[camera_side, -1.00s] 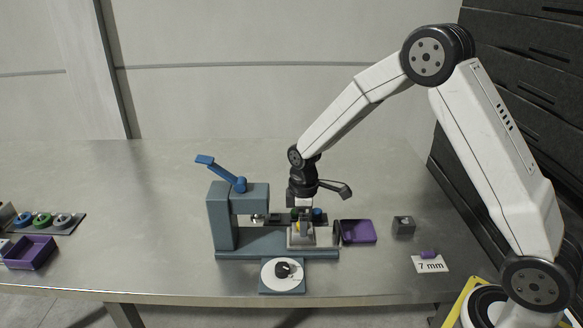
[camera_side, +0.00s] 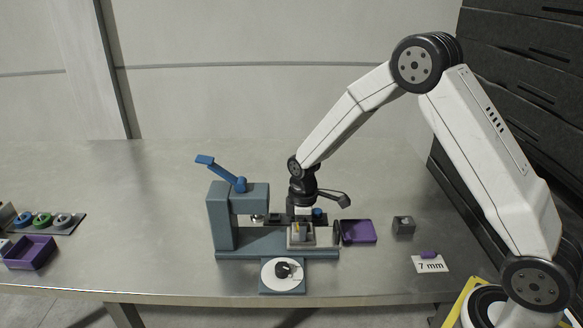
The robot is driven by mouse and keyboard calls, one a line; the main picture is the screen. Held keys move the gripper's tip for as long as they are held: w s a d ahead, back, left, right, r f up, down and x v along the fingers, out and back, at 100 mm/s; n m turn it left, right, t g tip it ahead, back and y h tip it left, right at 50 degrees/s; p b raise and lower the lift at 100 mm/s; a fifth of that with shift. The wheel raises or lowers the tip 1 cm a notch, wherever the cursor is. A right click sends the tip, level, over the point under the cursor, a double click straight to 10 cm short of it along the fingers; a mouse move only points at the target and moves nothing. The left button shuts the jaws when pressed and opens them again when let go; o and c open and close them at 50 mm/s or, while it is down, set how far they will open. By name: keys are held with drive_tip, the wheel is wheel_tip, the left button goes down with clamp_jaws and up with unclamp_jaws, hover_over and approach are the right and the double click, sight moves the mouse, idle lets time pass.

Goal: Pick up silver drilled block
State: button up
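A small grey block with a dark hole in its top (camera_side: 403,225) stands on the table right of the purple tray; it looks like the silver drilled block. My gripper (camera_side: 302,214) points down over the right part of the blue-grey press (camera_side: 222,220). It is just above a pale, silvery holder (camera_side: 300,242) with a small yellow piece (camera_side: 297,229) in it. The gripper is well left of the grey block. The fingers are small and dark here, and their gap cannot be made out.
A purple tray (camera_side: 358,239) is right of the press. A "7 mm" card (camera_side: 430,265) carries a purple piece. A white dial (camera_side: 283,274) sits in front of the press, whose blue lever (camera_side: 222,171) is raised. Another purple tray (camera_side: 30,253) and coloured rings are far left.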

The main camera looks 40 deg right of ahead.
clamp_jaws()
drive_tip(key=shift+r, duration=0.15)
drive_tip(key=shift+r, duration=0.45)
drive_tip(key=s+r, duration=1.1)
drive_tip(key=s, duration=0.3)
drive_tip(key=shift+a+r, duration=0.2)
drive_tip(key=shift+r, duration=0.2)
